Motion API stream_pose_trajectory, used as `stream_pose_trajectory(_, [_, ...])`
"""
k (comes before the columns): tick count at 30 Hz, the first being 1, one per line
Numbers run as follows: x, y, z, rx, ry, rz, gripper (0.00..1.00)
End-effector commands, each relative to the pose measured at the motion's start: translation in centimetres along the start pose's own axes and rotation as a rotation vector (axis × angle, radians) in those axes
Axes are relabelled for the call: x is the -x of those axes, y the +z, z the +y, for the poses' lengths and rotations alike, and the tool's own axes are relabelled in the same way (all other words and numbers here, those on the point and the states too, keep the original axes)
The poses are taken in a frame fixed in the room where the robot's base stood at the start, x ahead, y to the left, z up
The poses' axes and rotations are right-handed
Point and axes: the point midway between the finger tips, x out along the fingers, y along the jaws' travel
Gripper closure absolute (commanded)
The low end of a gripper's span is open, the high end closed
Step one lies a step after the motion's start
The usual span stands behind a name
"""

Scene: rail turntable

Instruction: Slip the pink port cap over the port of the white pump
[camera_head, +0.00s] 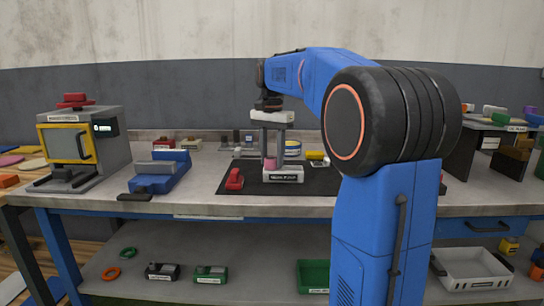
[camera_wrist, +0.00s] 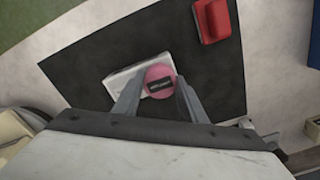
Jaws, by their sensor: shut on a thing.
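The pink port cap (camera_head: 270,163) is between the fingertips of my gripper (camera_head: 271,155), which points straight down. In the wrist view the cap (camera_wrist: 159,70) shows as a pink disc with a dark label, and my gripper (camera_wrist: 156,88) is shut on it. The white pump (camera_head: 283,176) is a low block with a dark label, on the black mat. It also shows in the wrist view (camera_wrist: 120,84), partly under the cap and fingers. The cap is low at the left part of the pump. The port is hidden, and I cannot tell whether the cap is over it.
The black mat (camera_head: 222,187) lies on the grey bench. A red block (camera_head: 234,180) lies on it left of the pump. A yellow part (camera_head: 315,156) is behind right. A blue fixture (camera_head: 160,172) and a yellow-framed box (camera_head: 80,145) stand further left.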

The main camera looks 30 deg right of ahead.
Motion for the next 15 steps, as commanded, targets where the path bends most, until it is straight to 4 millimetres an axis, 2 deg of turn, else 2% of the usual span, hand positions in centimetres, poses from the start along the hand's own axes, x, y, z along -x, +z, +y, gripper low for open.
stream_pose_trajectory(7, [-0.32, 0.02, 0.01, 0.000, 0.000, 0.000, 0.83])
stream_pose_trajectory(8, [-0.30, 0.01, 0.02, 0.000, 0.000, 0.000, 0.55])
stream_pose_trajectory(9, [-0.29, 0.01, 0.01, 0.000, 0.000, 0.000, 0.46])
stream_pose_trajectory(10, [-0.29, 0.01, 0.01, 0.000, 0.000, 0.000, 0.40])
stream_pose_trajectory(15, [-0.28, 0.01, 0.01, 0.000, 0.000, 0.000, 0.40])
